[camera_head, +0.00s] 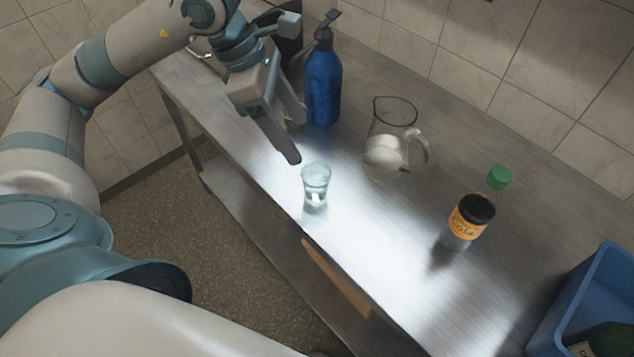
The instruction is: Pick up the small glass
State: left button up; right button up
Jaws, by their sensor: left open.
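The small glass (316,184) is clear and stands upright on the steel table (375,255), close to its front edge. My left gripper (297,140) is open and empty, just behind and to the left of the glass and above the table. Its fingers point down toward the glass and appear apart from it. My right gripper is not in view.
A blue pump bottle (323,88) stands behind my left gripper. A glass jug (384,150) stands right of the glass. A cola bottle with a green cap (469,217) stands further right. A blue crate (566,310) is at the lower right. A tiled wall (560,70) closes the back.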

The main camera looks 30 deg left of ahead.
aim_at(324, 184)
pick_arm(q)
jog(key=p+x, duration=0.1)
jog(key=x, duration=0.3)
jog(key=shift+s, duration=0.15)
jog(key=p+x, duration=0.2)
jog(key=x, duration=0.3)
jog(key=shift+d+f, duration=0.1)
jog(key=shift+f, duration=0.15)
jog(key=shift+w+d+f, duration=0.2)
jog(key=shift+w+f, duration=0.05)
jog(key=shift+f, duration=0.4)
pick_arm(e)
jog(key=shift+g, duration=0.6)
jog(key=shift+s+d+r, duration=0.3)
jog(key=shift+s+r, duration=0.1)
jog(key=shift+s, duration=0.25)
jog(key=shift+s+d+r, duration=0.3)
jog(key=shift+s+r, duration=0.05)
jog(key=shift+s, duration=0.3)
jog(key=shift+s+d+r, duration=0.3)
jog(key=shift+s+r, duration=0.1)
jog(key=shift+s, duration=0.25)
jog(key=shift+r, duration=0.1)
